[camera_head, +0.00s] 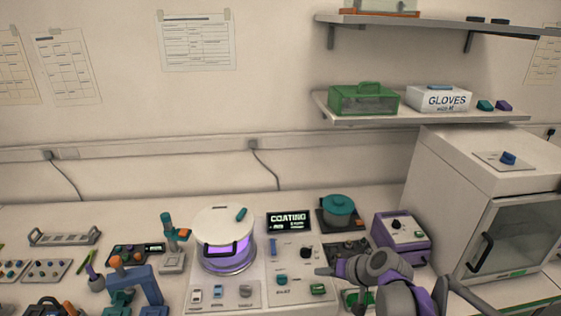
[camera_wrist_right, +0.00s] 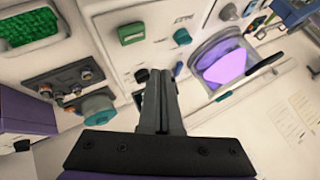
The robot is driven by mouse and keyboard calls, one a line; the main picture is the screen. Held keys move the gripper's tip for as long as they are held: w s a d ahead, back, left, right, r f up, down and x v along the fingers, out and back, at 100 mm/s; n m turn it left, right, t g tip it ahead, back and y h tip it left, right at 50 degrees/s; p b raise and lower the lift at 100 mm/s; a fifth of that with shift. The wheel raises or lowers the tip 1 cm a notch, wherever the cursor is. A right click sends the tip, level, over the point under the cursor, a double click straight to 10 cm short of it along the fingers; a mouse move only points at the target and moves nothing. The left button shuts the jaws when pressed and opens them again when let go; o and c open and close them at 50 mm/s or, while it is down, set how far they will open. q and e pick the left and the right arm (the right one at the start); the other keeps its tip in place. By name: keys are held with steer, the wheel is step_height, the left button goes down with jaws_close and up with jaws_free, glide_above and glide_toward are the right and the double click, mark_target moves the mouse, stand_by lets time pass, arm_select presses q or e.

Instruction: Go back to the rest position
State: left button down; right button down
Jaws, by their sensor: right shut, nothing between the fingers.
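My right gripper (camera_head: 323,271) reaches in from the lower right in the head view, pointing left over the control panel of the coating machine. In the right wrist view its two fingers (camera_wrist_right: 160,78) lie together, with nothing between them. The coating machine (camera_head: 224,228) has a white lid and a purple glowing chamber. The glow also shows in the right wrist view (camera_wrist_right: 222,62). Its screen (camera_head: 289,221) reads "COATING". I cannot tell from these views whether the fingers touch the panel.
A purple box with a knob (camera_head: 403,233) and a large white cabinet (camera_head: 478,170) stand right of the machine. A teal-lidded pot (camera_head: 340,209) is behind my right gripper. A blue-grey device (camera_head: 140,284) stands at left. A shelf (camera_head: 425,117) hangs above.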

steer(key=s+d+f+g+h, duration=0.1)
steer(key=s+f+h, duration=0.1)
steer(key=s, duration=1)
steer(key=s+d+f+n+h, duration=0.1)
steer(key=s+f+h, duration=0.1)
steer(key=s, duration=1.1)
steer(key=shift+s+d+g+h+p, duration=0.2)
steer(key=shift+s+g+h+p, duration=0.15)
steer(key=shift+h, duration=0.35)
steer(key=shift+w+f, duration=0.1)
stand_by(2.7)
